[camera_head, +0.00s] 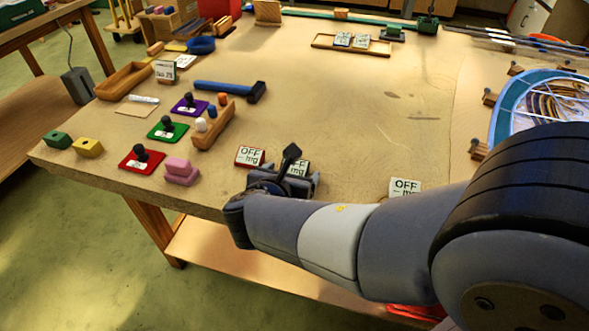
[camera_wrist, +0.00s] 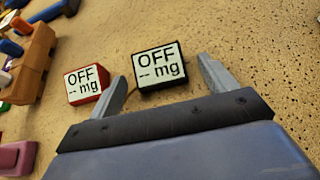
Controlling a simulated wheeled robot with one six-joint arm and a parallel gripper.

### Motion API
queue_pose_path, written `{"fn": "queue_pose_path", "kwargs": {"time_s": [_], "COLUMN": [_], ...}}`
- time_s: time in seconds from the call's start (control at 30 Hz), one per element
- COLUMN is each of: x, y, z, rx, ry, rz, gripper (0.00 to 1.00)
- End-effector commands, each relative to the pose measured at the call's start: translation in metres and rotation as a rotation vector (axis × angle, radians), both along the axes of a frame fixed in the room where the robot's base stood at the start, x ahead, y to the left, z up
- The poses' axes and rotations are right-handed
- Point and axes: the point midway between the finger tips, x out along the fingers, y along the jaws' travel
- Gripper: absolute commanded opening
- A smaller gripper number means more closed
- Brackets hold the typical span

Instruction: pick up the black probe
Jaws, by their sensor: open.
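A small black-framed box with a white face reading "OFF -- mg" (camera_wrist: 160,66) lies on the table in the wrist view; it looks like the black probe, though I see no separate probe tip. In the head view it (camera_head: 299,168) is partly hidden by my gripper. My gripper (camera_wrist: 163,88) is open and empty, its two fingers on either side of the black box's near part. I cannot tell whether they touch it. A similar red-framed box (camera_wrist: 88,84) lies just left of the left finger, and it also shows in the head view (camera_head: 249,156).
A third display box (camera_head: 404,187) stands to the right at the table's near edge. Pink blocks (camera_head: 181,171), a red knobbed plate (camera_head: 142,160) and a wooden block holder (camera_head: 213,126) lie to the left.

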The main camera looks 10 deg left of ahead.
Motion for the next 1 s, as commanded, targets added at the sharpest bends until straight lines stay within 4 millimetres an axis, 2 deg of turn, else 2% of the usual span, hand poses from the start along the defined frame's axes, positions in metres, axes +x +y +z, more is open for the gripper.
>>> {"fn": "queue_pose_path", "kwargs": {"time_s": [0.2, 0.8, 1.0], "x": [0.0006, 0.0005, 0.0005], "y": [0.0002, 0.0002, 0.0002], "z": [-0.0001, 0.0, 0.0007], "rx": [0.0, 0.0, 0.0], "ry": [0.0, 0.0, -0.001], "rz": [0.001, 0.001, 0.001], "gripper": [0.8, 0.31, 0.31]}}
